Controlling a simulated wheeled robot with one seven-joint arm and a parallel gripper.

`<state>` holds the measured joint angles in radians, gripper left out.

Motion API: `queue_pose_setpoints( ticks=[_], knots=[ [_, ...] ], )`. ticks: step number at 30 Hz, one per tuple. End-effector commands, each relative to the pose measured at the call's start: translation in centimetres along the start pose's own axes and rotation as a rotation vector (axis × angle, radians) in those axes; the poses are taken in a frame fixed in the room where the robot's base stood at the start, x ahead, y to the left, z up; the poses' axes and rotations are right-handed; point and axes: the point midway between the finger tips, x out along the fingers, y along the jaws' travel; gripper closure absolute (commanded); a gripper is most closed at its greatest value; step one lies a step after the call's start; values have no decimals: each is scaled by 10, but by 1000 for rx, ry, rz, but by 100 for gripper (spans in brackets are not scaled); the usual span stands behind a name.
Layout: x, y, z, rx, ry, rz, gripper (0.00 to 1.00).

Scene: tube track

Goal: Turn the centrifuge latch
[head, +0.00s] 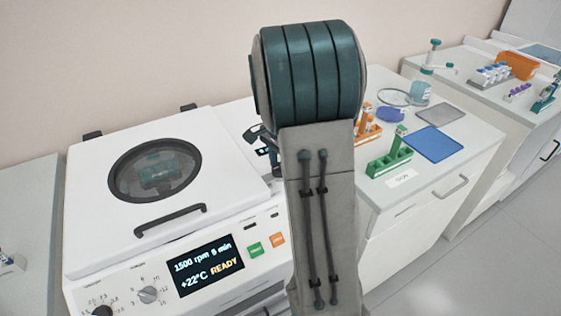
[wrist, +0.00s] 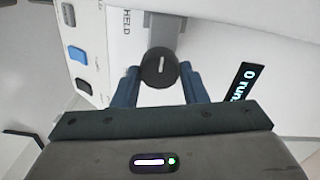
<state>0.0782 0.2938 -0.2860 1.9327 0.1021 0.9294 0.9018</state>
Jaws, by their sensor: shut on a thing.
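The centrifuge (head: 215,135) is a white box at the left in the head view. Its lid is down, with a round window (head: 155,167) and a dark handle (head: 171,219). The latch (wrist: 159,66) is a dark round knob with a short white line, centred in the wrist view, on a grey mount. The line looks nearly upright there. My gripper (wrist: 159,73) has its two blue fingers on either side of the knob and is shut on it. In the head view my arm hides the latch and most of the gripper.
The front panel display (head: 209,264) reads 1500 rpm and READY. A small dark display (wrist: 243,90) is right of the knob in the wrist view. A green tube rack (head: 389,161), an orange rack (head: 367,125) and a blue mat (head: 434,145) lie on the right counter.

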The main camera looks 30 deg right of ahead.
Motion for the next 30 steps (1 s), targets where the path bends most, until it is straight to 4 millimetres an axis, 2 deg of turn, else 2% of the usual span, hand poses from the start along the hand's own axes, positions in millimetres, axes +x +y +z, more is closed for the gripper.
queue_pose_setpoints(
  ticks=[14,15,16,17,26,30],
  knots=[
    [-1,-1,-1,14,1,-4,84],
    [-1,-1,-1,14,1,-4,50],
    [-1,-1,0,14,1,-4,42],
    [-1,-1,0,14,1,-3,39],
    [-2,0,0,12,1,-2,39],
    [-16,-1,-1,11,2,-4,39]
  ],
)
